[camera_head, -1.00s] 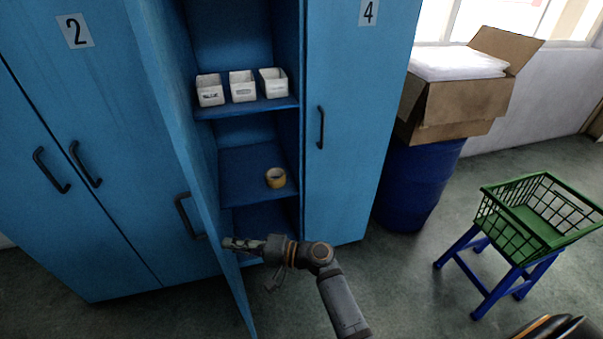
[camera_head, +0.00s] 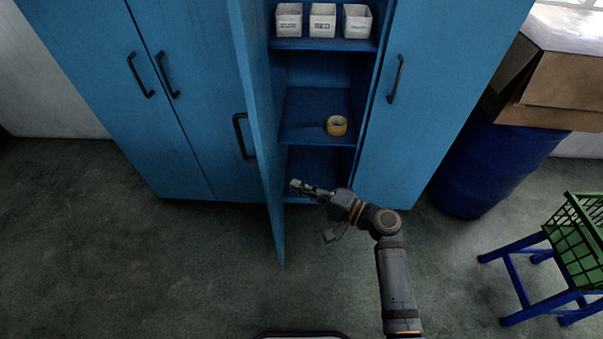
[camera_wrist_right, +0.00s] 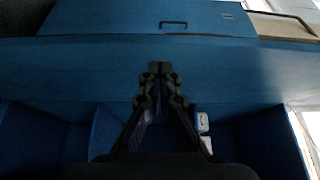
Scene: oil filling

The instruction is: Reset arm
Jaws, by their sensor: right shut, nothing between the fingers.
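My right gripper (camera_head: 296,186) is in front of the open blue cabinet, close to the inner side of its open door (camera_head: 262,140). It is shut and empty. In the right wrist view its fingers (camera_wrist_right: 160,70) are together, with a blue panel behind them. My left gripper is not in view.
The open cabinet holds several white boxes (camera_head: 322,20) on an upper shelf and a yellow tape roll (camera_head: 337,125) on a lower shelf. A blue barrel (camera_head: 490,165) under a cardboard box (camera_head: 555,90) and a green basket (camera_head: 585,240) on a blue stand are at right. The floor at left is clear.

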